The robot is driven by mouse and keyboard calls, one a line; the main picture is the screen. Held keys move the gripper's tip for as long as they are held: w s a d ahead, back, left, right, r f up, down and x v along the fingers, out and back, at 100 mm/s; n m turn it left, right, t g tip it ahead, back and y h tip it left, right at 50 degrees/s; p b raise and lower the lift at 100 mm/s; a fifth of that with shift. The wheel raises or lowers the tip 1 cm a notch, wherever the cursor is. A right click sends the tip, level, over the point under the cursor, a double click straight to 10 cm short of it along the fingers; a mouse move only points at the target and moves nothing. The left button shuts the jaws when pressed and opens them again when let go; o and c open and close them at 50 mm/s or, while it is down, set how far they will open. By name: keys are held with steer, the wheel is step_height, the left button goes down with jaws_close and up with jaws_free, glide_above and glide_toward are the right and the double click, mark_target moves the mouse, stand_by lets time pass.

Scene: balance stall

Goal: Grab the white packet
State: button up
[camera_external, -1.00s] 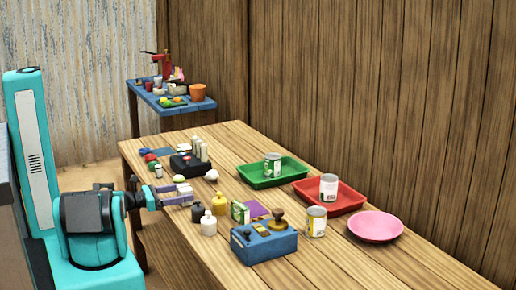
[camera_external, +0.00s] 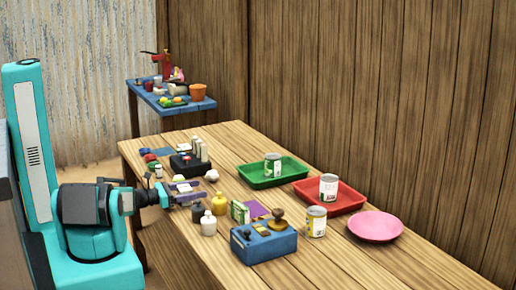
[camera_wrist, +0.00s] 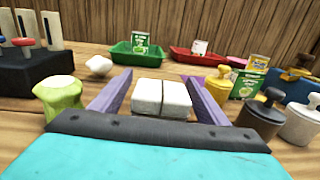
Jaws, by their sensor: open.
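The white packet (camera_wrist: 162,97) lies on the wooden table between the two purple fingers of my gripper (camera_wrist: 158,77) in the wrist view. It looks like two pale blocks side by side, with a thin dark line between them. My gripper is open, and a gap shows between the packet and each finger. In the external view my gripper (camera_external: 194,191) is low at the table's near left edge, and the packet is small and partly hidden among the fingers there.
A green-and-white object (camera_wrist: 60,97) stands left of my fingers. A yellow bottle (camera_wrist: 218,84), a dark bottle (camera_wrist: 261,115) and a white bottle (camera_wrist: 302,122) stand to the right. A small white lump (camera_wrist: 99,66) lies ahead left. Green (camera_external: 262,181) and red (camera_external: 349,203) trays lie farther back.

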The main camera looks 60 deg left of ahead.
steer(key=c, duration=1.3)
steer(key=shift+r, duration=0.2)
steer(key=shift+r+p, duration=0.4)
steer(key=shift+r, duration=4.4)
